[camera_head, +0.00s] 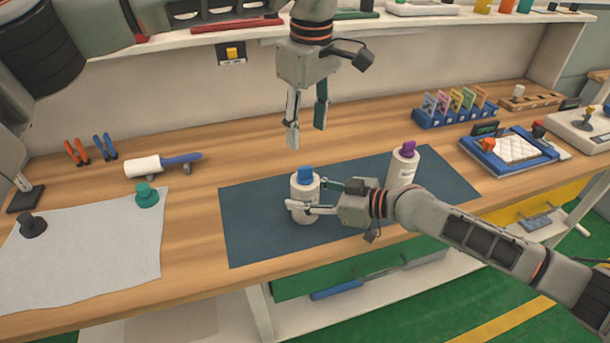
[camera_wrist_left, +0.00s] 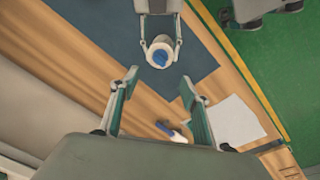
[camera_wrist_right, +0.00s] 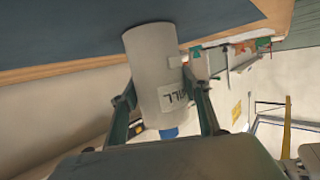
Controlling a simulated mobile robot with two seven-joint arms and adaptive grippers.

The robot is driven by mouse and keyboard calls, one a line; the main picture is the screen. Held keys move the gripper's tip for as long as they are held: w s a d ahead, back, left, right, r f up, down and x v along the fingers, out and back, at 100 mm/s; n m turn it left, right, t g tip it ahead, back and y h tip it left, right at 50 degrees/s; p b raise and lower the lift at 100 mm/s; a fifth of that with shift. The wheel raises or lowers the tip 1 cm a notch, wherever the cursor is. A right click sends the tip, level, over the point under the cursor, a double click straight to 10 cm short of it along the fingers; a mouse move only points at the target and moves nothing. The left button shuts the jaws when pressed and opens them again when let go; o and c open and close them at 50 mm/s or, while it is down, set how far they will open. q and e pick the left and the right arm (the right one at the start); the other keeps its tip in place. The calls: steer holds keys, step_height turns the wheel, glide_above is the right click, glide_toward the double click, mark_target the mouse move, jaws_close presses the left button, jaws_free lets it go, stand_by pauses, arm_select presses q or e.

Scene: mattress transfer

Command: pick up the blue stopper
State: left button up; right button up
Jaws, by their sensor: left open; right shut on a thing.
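The blue stopper (camera_head: 305,174) sits in the top of a white bottle (camera_head: 304,205) that stands on the dark blue mat. It also shows in the left wrist view (camera_wrist_left: 160,57) and at the bottle's end in the right wrist view (camera_wrist_right: 169,133). My right gripper (camera_head: 303,208) is shut around the bottle's body; its fingers lie on both sides of the white bottle in the right wrist view (camera_wrist_right: 155,72). My left gripper (camera_head: 307,136) is open and empty, pointing down above and behind the stopper, apart from it.
The dark blue mat (camera_head: 250,235) also bears a second white bottle (camera_head: 402,168) with a purple stopper (camera_head: 408,148). A shelf (camera_head: 230,32) runs above.

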mark_target(305, 167)
arm_select(q)
steer(key=f+m, duration=0.2)
steer(key=f, duration=0.2)
steer(key=w+f+m, duration=0.1)
steer(key=f+m, duration=0.1)
steer(key=f, duration=0.2)
steer(key=f+m, duration=0.2)
steer(key=f, duration=0.1)
steer(key=shift+w+a+f, duration=0.15)
steer(key=shift+w+f, duration=0.05)
steer(key=shift+f, duration=0.2)
steer(key=c, duration=1.1)
